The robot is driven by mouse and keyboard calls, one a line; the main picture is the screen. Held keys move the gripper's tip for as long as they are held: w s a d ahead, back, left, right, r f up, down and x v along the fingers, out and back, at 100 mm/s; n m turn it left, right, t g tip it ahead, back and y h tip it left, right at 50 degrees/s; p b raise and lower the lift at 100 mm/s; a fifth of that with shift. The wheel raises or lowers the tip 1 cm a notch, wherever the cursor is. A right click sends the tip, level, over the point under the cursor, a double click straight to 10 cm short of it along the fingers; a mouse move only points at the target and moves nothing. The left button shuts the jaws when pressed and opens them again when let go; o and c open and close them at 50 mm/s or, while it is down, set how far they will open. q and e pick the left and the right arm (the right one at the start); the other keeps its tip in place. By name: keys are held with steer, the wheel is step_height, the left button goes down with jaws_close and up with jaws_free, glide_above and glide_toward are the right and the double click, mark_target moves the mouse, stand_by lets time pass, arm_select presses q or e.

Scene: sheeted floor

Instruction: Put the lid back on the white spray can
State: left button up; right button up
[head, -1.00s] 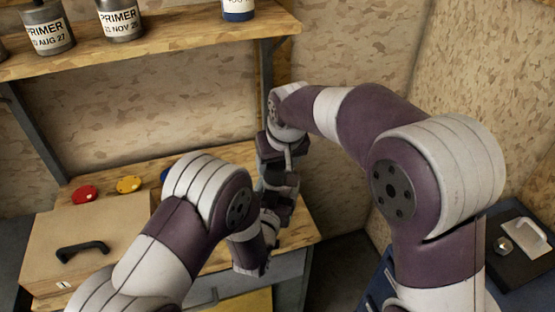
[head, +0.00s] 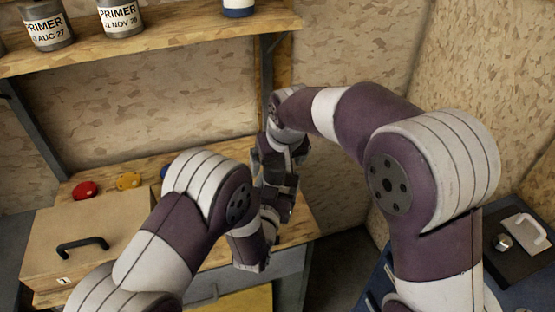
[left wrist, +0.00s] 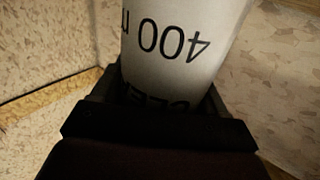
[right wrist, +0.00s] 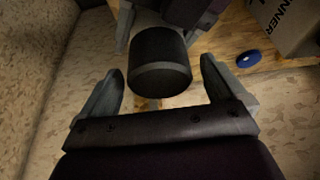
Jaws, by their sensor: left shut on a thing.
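The white spray can (left wrist: 180,50) fills the top of the left wrist view, its "400" print upside down. My left gripper (left wrist: 160,100) is shut on it. In the right wrist view a black cylinder (right wrist: 158,62), which looks like the lid, is between the fingers of my right gripper (right wrist: 165,75). These fingers are open, with a gap on each side of it. Part of my left gripper shows behind it. In the head view my right gripper (head: 272,168) is just above my left gripper (head: 275,205).
A wooden bench carries a box with a black handle (head: 82,246), plus red (head: 85,190), yellow (head: 129,181) and blue (right wrist: 248,58) discs. A shelf (head: 170,38) above holds primer tins (head: 121,18). A dark case (head: 520,238) lies at right.

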steer(key=v, duration=0.7)
steer(key=shift+s+r, duration=0.1)
steer(key=shift+r, duration=0.15)
arm_select(q)
steer(key=o, duration=1.5)
steer(key=b+v, duration=0.1)
steer(key=v, duration=1.1)
steer(key=shift+s+a+r+b, duration=0.1)
steer(key=shift+s+b, duration=0.2)
steer(key=shift+s, duration=0.1)
arm_select(e)
steer(key=shift+f, duration=0.8)
